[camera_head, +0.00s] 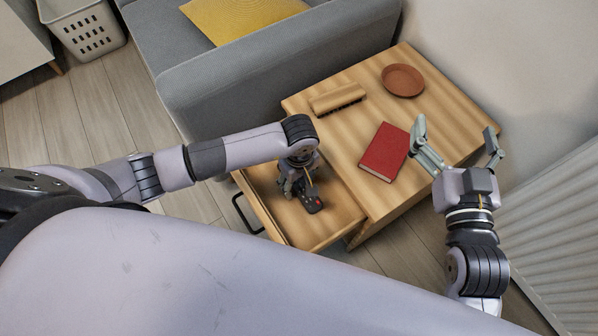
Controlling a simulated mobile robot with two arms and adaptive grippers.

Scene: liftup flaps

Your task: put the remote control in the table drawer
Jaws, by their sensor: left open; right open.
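The table drawer (333,226) is pulled out from the wooden table (345,145), and its dark handle (243,214) shows on its left front. The black remote control (313,203) with a red button is at the drawer, below my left gripper (301,192). My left gripper points down over the drawer and is open; its fingers are partly hidden by the wrist, and I cannot tell whether they touch the remote. My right gripper (457,150) is open and empty, with its fingers spread over the table's right side.
On the table lie a red book (384,152), a wooden brush (338,98) and a round brown dish (403,80). A grey sofa (240,80) with a yellow cushion stands behind. A white basket (85,28) is far left; a radiator (560,225) is at right.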

